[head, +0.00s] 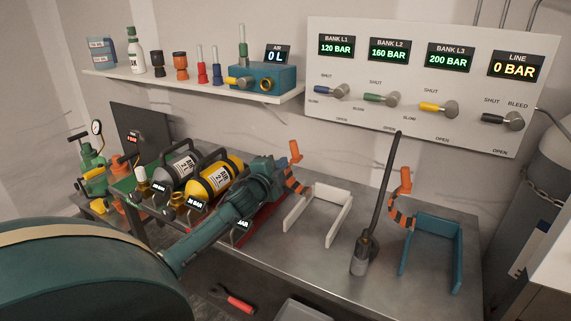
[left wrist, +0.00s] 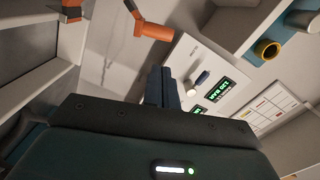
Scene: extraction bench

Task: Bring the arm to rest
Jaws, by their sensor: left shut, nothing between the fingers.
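My left arm (head: 235,207) comes in from the left, teal and dark, reaching over the front of the bench. Its gripper (head: 276,178) is above the bench, just left of the white open cradle (head: 318,219) and its orange-handled striped strap (head: 294,178). In the head view the fingertips are hard to make out. In the left wrist view the dark fingers (left wrist: 161,84) are together with nothing between them. My right gripper is not in view.
A grey and a yellow cylinder (head: 214,181) lie in a rack left of the gripper. A dark upright wand (head: 376,205) and a blue cradle (head: 437,229) stand to the right. The valve panel (head: 420,85) is behind. Bare bench (head: 310,258) lies in front of the white cradle.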

